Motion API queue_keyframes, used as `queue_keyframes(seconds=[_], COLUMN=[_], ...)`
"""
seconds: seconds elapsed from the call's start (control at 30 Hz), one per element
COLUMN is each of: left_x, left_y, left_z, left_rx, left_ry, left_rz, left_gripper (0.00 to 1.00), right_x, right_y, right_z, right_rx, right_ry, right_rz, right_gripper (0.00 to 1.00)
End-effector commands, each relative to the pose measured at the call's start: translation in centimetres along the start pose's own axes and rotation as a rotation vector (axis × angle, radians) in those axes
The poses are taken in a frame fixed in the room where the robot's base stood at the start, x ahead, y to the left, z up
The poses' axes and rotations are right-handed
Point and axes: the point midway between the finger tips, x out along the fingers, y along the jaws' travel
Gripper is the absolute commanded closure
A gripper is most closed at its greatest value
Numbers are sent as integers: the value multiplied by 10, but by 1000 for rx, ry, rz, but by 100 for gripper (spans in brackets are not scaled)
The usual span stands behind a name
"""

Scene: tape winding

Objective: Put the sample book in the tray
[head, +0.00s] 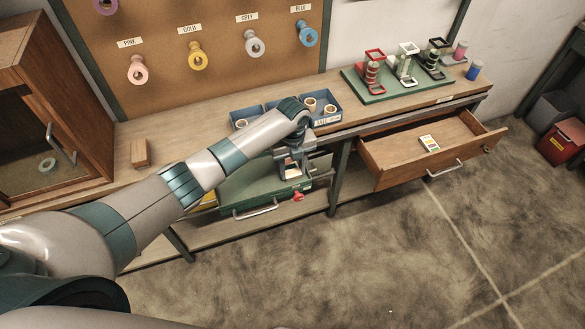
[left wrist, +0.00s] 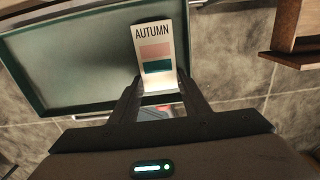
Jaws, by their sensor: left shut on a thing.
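My left gripper (head: 291,168) is shut on a sample book (left wrist: 158,55), a pale card marked AUTUMN with a pink and a dark green swatch. In the left wrist view the book stands out between the two fingers (left wrist: 160,98). A green tray (head: 235,203) with a metal handle sits low under the bench top. In the left wrist view the tray (left wrist: 60,75) lies behind the book, which overlaps its right part. The height of the book above the tray is hard to tell. My left arm hides part of the tray. My right gripper is not in view.
An open wooden drawer (head: 400,160) at the right holds a small swatch card (head: 429,143). A blue bin (head: 330,118) with rolls stands on the bench behind my arm. Tape winders stand on a green board (head: 395,91). A wooden cabinet (head: 35,90) is at the left.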

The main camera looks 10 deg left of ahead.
Motion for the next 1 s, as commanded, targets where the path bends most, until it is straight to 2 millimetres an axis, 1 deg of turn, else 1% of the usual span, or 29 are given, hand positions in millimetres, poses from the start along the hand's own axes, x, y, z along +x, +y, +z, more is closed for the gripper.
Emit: queue_keyframes(seconds=[0.03,0.07,0.37,0.47,0.57,0.67,0.77,1.0], left_x=[1,0,0,-3,-7,-16,-30,-72], left_y=[0,0,0,0,0,-1,-1,-1], left_z=[0,0,0,0,1,1,1,1], left_rx=[0,0,0,0,0,1,1,2], left_ry=[0,0,0,0,-1,-2,-3,-3], left_rz=[0,0,0,0,-1,-2,-3,-3], left_gripper=[53,50,50,50,50,50,50,50], right_x=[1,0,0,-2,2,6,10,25], right_y=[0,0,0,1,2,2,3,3], right_z=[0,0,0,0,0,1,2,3], right_rx=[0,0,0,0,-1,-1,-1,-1], right_ry=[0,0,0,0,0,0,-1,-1], right_rz=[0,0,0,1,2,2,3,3], right_gripper=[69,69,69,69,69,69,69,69])
